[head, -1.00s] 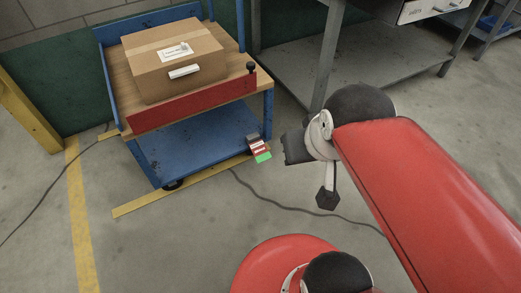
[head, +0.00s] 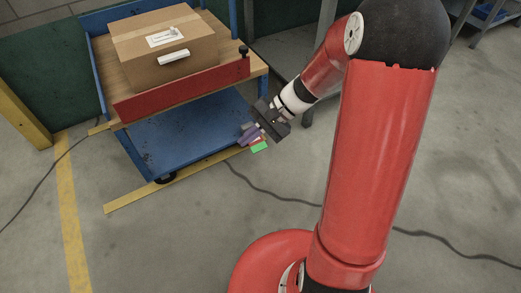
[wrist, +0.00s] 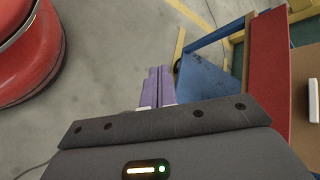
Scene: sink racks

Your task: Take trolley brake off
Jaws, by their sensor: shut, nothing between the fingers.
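The blue trolley (head: 190,133) stands at the upper left in the head view. Its brake pedal, with red and white parts and a green end (head: 259,147), shows at the lower right corner near the floor. My gripper (head: 247,133) is at this corner, its purple fingers right over or beside the pedal and partly covering it. I cannot tell whether they touch. In the wrist view my gripper's fingers (wrist: 159,70) are together and empty. The trolley's blue lower shelf (wrist: 205,75) lies to their right there. The pedal cannot be made out in the wrist view.
A cardboard box (head: 165,60) sits on the trolley's wooden top behind a red front panel (head: 180,88). A grey metal table (head: 285,50) stands behind to the right. A dark cable (head: 270,193) and a yellow floor strip (head: 135,197) lie on the floor. Floor in front is open.

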